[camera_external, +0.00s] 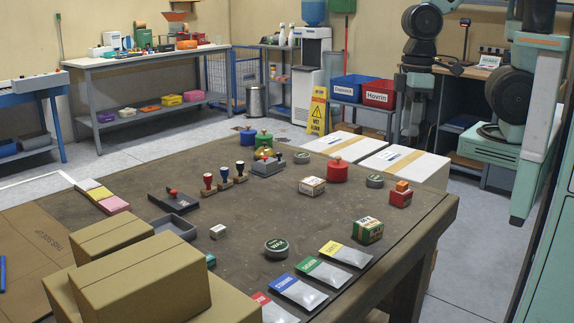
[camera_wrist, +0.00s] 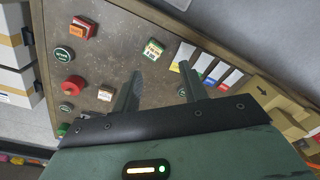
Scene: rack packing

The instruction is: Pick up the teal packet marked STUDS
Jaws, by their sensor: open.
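Several flat silver packets with coloured headers lie in a row along the table's front edge in the external view: yellow (camera_external: 345,255), green (camera_external: 322,272), blue (camera_external: 298,291) and red, partly cut off. I cannot read STUDS on any of them. A small teal piece (camera_external: 210,260) shows behind the cardboard boxes, mostly hidden; I cannot tell whether it is the packet. In the wrist view, my gripper (camera_wrist: 162,70) is open and empty, its fingers apart above the table. The packet row, with its blue packet (camera_wrist: 211,74), appears beyond the right finger.
Brown cartons (camera_external: 140,287) stand at the table's front left. A green-and-cream box (camera_external: 368,231), a dark WAX tin (camera_external: 277,248), a red pot (camera_external: 337,171) and stamps (camera_external: 208,184) are spread over the table (camera_external: 260,215). White cartons (camera_external: 400,163) stand beyond its far edge.

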